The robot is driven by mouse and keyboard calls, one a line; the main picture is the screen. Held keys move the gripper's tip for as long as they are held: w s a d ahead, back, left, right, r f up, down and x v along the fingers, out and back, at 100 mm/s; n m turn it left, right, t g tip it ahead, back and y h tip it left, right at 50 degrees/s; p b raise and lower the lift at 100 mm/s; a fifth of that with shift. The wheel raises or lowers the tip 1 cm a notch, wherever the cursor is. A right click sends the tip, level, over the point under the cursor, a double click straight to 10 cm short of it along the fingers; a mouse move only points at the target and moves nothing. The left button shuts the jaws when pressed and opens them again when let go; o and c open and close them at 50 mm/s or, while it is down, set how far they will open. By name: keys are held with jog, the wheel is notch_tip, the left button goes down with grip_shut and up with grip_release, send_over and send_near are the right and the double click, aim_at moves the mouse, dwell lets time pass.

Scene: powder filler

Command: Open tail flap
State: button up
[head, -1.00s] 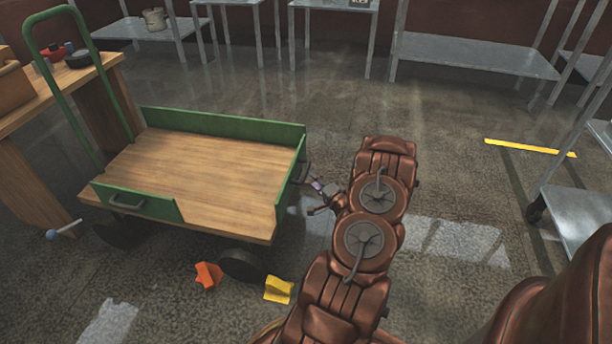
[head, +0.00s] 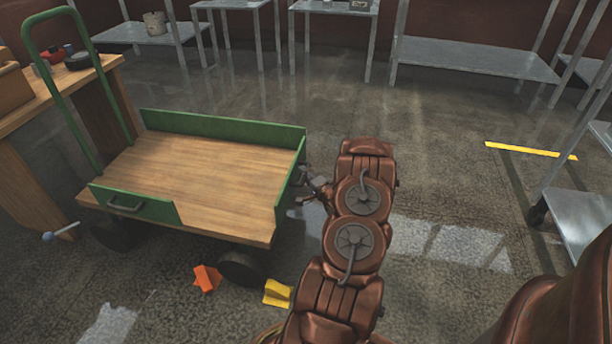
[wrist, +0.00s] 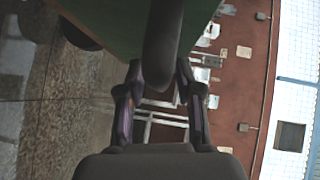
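The cart's tail flap (head: 291,181) is the green panel at the right end of the wooden deck (head: 205,180); it stands upright. My gripper (head: 307,181) is just outside this flap, at the height of its handle. In the wrist view the green flap (wrist: 112,22) fills the top, and its dark bar handle (wrist: 163,45) runs down toward the space between my fingers. My gripper (wrist: 162,95) is open there, one finger on each side of the handle. I cannot tell whether either finger touches it.
A green push handle (head: 70,85) rises at the cart's left end, near a wooden bench (head: 95,75). An orange wheel chock (head: 206,279) and a yellow one (head: 277,292) lie by the near wheel. Open floor (head: 440,170) lies right of my arm.

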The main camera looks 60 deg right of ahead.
grip_shut()
